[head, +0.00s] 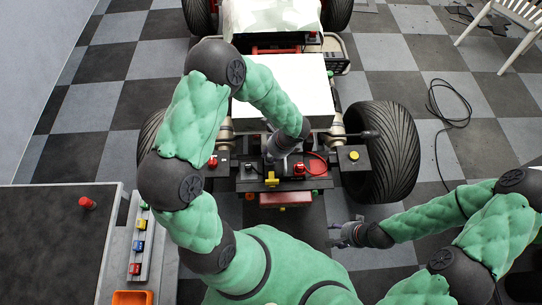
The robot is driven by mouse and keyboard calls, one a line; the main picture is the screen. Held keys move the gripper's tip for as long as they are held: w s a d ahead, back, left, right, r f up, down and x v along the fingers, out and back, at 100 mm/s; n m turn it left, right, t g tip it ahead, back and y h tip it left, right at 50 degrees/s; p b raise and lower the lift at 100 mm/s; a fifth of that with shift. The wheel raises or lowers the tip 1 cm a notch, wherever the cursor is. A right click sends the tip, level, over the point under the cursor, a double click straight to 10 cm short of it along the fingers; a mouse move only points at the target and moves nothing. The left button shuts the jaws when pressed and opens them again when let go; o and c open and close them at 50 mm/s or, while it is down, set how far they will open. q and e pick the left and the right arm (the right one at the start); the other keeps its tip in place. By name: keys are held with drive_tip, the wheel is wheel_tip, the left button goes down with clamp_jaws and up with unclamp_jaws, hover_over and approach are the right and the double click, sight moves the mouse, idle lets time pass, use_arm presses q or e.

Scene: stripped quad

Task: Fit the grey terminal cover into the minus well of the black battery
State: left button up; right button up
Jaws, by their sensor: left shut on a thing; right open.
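The black battery (256,171) sits in the middle of the stripped quad's front end, with a yellow part and a red part on or beside it. My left gripper (271,157) points down over the battery from above. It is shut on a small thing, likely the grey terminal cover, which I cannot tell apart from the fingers. The minus well is not discernible; my gripper may hide it. My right gripper (340,236) is open and empty, low in front of the quad at the right.
Black tyres (388,150) flank the quad. A bench (60,240) at the left holds a rack of coloured parts (140,238) and an orange bin (132,297).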

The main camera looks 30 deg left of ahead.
use_arm(q)
drive_tip(key=shift+f, duration=0.1)
drive_tip(key=shift+f, duration=0.1)
drive_tip(key=shift+f, duration=0.1)
drive_tip(key=o, duration=0.8)
drive_tip(key=shift+o, duration=0.2)
drive_tip(key=shift+r, duration=0.2)
drive_tip(key=p+v, duration=0.5)
drive_tip(key=v, duration=0.7)
